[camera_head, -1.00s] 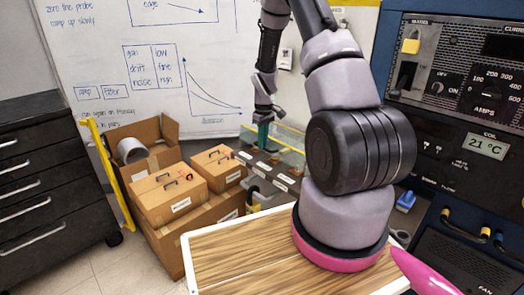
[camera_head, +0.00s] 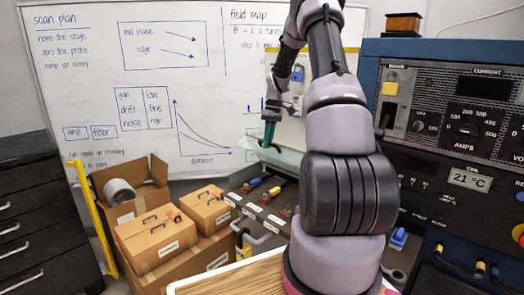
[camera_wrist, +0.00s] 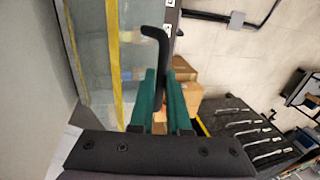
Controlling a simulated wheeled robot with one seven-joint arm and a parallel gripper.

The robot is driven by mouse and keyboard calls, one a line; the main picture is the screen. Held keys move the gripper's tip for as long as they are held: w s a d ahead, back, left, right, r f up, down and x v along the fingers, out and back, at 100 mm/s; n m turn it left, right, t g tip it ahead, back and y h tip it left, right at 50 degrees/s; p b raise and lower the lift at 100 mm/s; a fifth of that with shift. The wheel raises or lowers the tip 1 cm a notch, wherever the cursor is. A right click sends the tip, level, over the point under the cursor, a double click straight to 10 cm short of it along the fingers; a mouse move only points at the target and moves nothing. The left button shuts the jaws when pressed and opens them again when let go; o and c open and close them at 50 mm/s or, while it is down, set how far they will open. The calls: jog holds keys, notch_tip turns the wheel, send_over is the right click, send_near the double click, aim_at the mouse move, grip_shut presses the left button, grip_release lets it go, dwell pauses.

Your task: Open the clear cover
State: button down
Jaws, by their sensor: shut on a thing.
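The clear cover (camera_head: 277,156) is a greenish see-through panel. It is raised and tilted at the back of a dark box (camera_head: 262,206) with labels and coloured parts on top. In the wrist view the cover (camera_wrist: 92,60) fills the left side, with a yellow strip along it. My gripper (camera_head: 268,134) is at the cover's upper edge. In the wrist view its teal fingers (camera_wrist: 158,88) are shut on a black bent handle (camera_wrist: 157,42). The handle's join to the cover is not clear.
Cardboard boxes (camera_head: 160,246) stand left of the dark box. A yellow frame (camera_head: 92,215) and black drawers (camera_head: 35,215) are further left. The instrument rack (camera_head: 450,130) is at right. A whiteboard (camera_head: 100,90) stands behind. A wooden-topped table (camera_head: 235,281) is in front.

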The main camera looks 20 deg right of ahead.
jog(key=shift+d, duration=0.8)
jog(key=shift+r, duration=0.1)
jog(key=c, duration=0.9)
grip_release()
jog(key=shift+a, duration=0.1)
jog(key=shift+w+r, duration=0.1)
jog(key=shift+r, duration=0.1)
jog(key=v, duration=1.1)
jog(key=shift+w+r, duration=0.1)
jog(key=shift+r, duration=0.25)
